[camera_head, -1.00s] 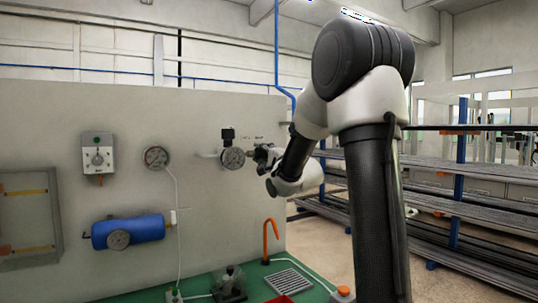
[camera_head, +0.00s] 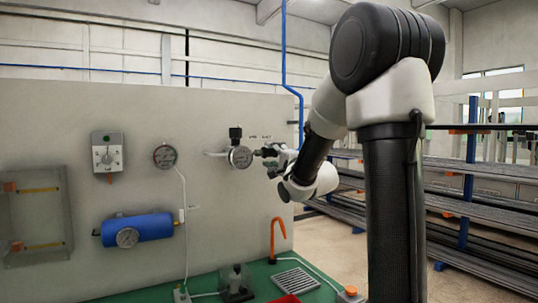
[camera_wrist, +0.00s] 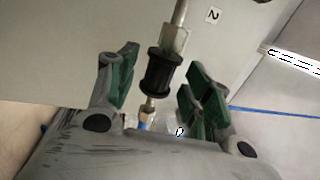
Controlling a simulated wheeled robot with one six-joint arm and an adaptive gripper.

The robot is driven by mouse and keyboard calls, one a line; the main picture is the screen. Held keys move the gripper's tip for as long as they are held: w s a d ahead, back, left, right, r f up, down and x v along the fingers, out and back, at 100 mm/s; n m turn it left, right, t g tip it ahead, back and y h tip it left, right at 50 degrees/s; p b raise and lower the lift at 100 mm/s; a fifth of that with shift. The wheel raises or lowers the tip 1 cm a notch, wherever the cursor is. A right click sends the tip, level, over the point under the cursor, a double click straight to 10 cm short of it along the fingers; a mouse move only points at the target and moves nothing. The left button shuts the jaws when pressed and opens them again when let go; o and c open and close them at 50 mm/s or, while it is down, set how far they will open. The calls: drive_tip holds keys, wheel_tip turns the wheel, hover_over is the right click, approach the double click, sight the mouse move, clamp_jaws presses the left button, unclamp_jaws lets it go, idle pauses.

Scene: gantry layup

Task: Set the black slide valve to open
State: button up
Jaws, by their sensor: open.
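The black slide valve (camera_wrist: 160,72) is a short black sleeve on a metal line, with a hex fitting above it and a brass and blue fitting below it in the wrist view. My gripper (camera_wrist: 158,80) is open, with one green-padded finger on each side of the sleeve. Gaps show on both sides, so the fingers do not appear to touch it.
An orange hook (camera_head: 275,235) rises from the green bench (camera_head: 255,272) below. Racks of long stock (camera_head: 450,210) stand at the right.

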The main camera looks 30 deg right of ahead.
drive_tip(key=s+f, duration=0.1)
drive_tip(key=s, duration=0.7)
drive_tip(key=shift+s+f, duration=0.25)
drive_tip(key=shift+d, duration=0.1)
drive_tip(key=s+d+f+n+g+h, duration=0.1)
drive_tip(key=d+f+n+g, duration=0.2)
drive_tip(key=f, duration=0.4)
drive_tip(key=s+d+f+n+g+h, duration=0.2)
drive_tip(key=f+n+g, duration=0.15)
drive_tip(key=f, duration=0.25)
drive_tip(key=s+a+f+n+g, duration=0.1)
drive_tip(key=s+f+n+g, duration=0.2)
drive_tip(key=s+f+g, duration=0.4)
drive_tip(key=s+a+r+n+g+y, duration=0.1)
drive_tip(key=s+a+n, duration=0.3)
drive_tip(key=s, duration=0.5)
drive_tip(key=s+a+r+n+g+y, duration=0.1)
drive_tip(key=s+a+r+n, duration=0.2)
drive_tip(key=s+a, duration=0.3)
drive_tip(key=shift+s+a+r+n, duration=0.15)
drive_tip(key=shift+s+a+n, duration=0.35)
drive_tip(key=shift+s, duration=1.3)
